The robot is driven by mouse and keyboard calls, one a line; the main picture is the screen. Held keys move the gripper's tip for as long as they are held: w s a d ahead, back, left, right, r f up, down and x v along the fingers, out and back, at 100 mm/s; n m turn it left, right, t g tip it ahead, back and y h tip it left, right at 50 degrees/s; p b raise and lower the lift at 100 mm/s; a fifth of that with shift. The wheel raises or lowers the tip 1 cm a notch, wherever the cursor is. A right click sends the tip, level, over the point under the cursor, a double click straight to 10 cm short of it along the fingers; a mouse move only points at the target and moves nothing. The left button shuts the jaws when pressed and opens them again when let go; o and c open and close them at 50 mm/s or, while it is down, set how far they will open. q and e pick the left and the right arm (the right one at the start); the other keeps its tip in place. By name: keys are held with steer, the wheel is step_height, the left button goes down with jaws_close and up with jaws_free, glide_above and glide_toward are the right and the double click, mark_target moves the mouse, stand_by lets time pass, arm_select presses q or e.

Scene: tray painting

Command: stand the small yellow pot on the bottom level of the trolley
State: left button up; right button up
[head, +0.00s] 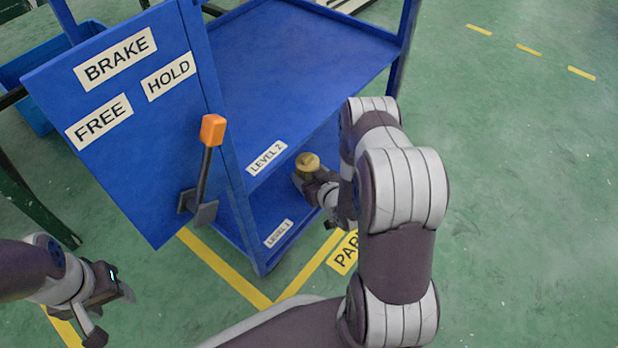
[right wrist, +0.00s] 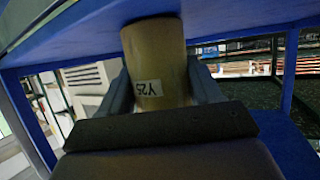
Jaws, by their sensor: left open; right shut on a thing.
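The small yellow pot (head: 308,161) is in my right gripper (head: 306,177), at the open side of the blue trolley (head: 310,50). In the right wrist view the pot (right wrist: 156,62) is a plain yellow cylinder with a Y25 label, between the two fingers, under a blue shelf (right wrist: 70,35). The bottom level (head: 262,218), labelled LEVEL 1, is below the gripper; much of it is hidden by the upper shelf and my right arm. Whether the pot touches any shelf cannot be told. My left gripper (head: 112,312) is open and empty at the lower left, away from the trolley.
A blue panel marked BRAKE, FREE and HOLD (head: 125,110) stands at the trolley's left, with an orange-tipped lever (head: 213,130). A blue crate (head: 38,120) is behind it. Yellow floor lines (head: 225,270) run by the trolley. The green floor at the right is clear.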

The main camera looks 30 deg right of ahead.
steer(key=shift+f, duration=0.1)
steer(key=o, duration=0.8)
steer(key=shift+o, duration=0.2)
steer(key=p+v, duration=0.7)
steer(key=v, duration=0.5)
